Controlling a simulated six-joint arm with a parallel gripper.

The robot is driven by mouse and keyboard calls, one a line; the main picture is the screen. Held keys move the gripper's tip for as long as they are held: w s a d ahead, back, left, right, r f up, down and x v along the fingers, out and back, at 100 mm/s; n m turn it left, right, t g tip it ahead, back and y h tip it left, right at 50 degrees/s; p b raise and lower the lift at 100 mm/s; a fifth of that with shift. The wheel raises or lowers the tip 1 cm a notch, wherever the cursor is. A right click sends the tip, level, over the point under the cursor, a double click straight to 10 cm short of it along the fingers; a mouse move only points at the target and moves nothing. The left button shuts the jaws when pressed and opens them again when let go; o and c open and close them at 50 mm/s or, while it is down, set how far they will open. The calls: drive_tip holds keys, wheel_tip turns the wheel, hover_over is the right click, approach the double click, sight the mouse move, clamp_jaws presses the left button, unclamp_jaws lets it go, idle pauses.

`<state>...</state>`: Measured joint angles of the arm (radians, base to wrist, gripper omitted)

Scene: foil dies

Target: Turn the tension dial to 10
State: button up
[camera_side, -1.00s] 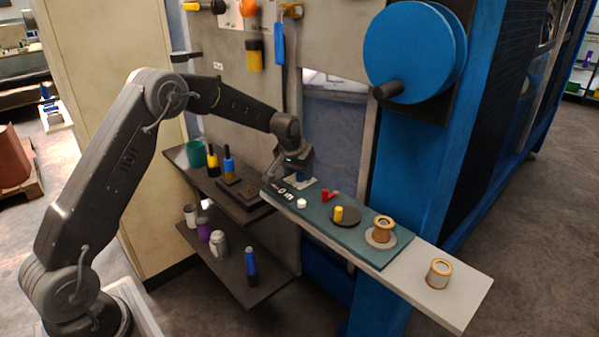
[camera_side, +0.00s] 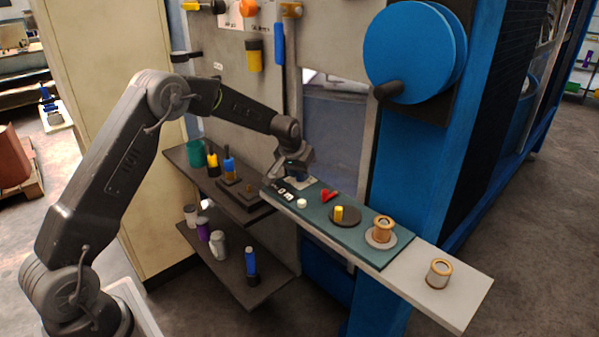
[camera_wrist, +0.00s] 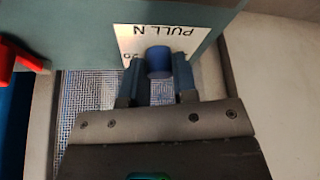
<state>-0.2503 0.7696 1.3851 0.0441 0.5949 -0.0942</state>
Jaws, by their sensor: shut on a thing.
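The tension dial (camera_wrist: 158,62) is a blue round knob on a white card marked "PULL N" (camera_wrist: 178,35), which reads upside down in the wrist view. A "20" shows on the card beside the left finger; the other scale marks are hidden. My gripper (camera_wrist: 159,78) has its two fingers on either side of the knob and is shut on it. In the side view my gripper (camera_side: 296,172) is low over the far left end of the teal panel (camera_side: 362,245). The knob's pointer is not visible.
On the panel are a white knob (camera_side: 302,203), a red lever (camera_side: 328,195), a dark disc with a yellow peg (camera_side: 338,214) and a copper-coloured spool (camera_side: 383,228). Another spool (camera_side: 439,273) stands on the pale board. Shelves with bottles are at left.

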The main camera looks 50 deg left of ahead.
drive_tip(key=shift+m, duration=0.3)
drive_tip(key=m+h, duration=0.2)
drive_tip(key=m, duration=0.2)
drive_tip(key=shift+a+m, duration=0.15)
drive_tip(key=shift+m, duration=0.15)
drive_tip(key=shift+a+m+h, duration=0.1)
drive_tip(key=shift+m+h, duration=0.7)
drive_tip(key=shift+m, duration=1.5)
drive_tip(key=o, duration=0.9)
drive_tip(key=v, duration=1.3)
drive_tip(key=shift+a+r, duration=0.2)
drive_tip(key=shift+r, duration=0.2)
